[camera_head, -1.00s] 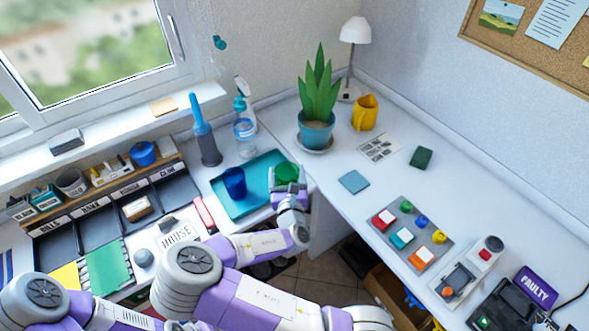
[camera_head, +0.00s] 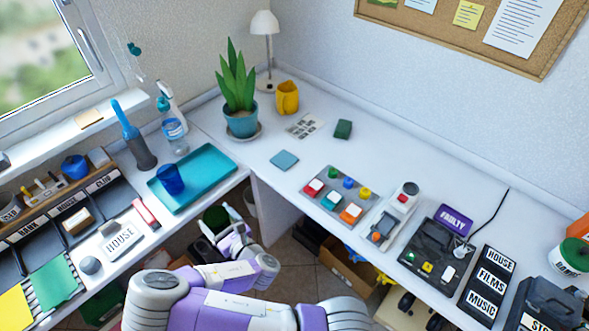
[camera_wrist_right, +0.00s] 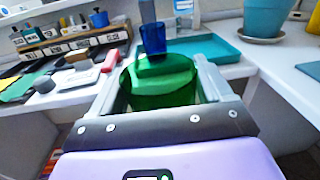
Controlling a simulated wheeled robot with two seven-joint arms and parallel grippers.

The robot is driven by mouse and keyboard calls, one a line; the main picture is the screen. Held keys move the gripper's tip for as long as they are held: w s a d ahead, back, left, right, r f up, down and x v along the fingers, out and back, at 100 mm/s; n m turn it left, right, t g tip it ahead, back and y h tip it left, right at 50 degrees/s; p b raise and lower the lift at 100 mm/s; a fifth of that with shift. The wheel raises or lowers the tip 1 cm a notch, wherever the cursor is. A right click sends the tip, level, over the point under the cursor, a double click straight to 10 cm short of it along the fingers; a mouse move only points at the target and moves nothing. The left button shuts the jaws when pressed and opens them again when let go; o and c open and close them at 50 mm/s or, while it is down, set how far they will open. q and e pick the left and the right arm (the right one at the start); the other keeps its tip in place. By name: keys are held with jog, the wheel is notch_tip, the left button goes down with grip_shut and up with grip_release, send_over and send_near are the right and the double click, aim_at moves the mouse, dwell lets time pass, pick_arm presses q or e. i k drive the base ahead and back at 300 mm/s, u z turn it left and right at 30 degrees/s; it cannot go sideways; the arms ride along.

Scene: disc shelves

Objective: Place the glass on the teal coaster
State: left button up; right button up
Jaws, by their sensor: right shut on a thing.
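A green see-through glass (camera_wrist_right: 160,85) is between the fingers of my right gripper (camera_wrist_right: 162,88). In the head view the green glass (camera_head: 214,215) and my right gripper (camera_head: 222,222) are off the counter's front edge, above the floor gap. The teal coaster (camera_head: 285,160) lies flat and bare on the white desk, right of the plant. A blue glass (camera_head: 170,179) stands on the teal tray (camera_head: 215,165); it also shows behind the green glass in the right wrist view (camera_wrist_right: 153,40). My left gripper is out of view.
The desk in front of the coaster is clear.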

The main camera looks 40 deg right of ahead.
aim_at(290, 163)
jog(key=u, duration=1.05)
jog(key=k, duration=1.1)
jog(key=z, duration=1.1)
jog(key=i, duration=1)
jog(key=u, duration=0.05)
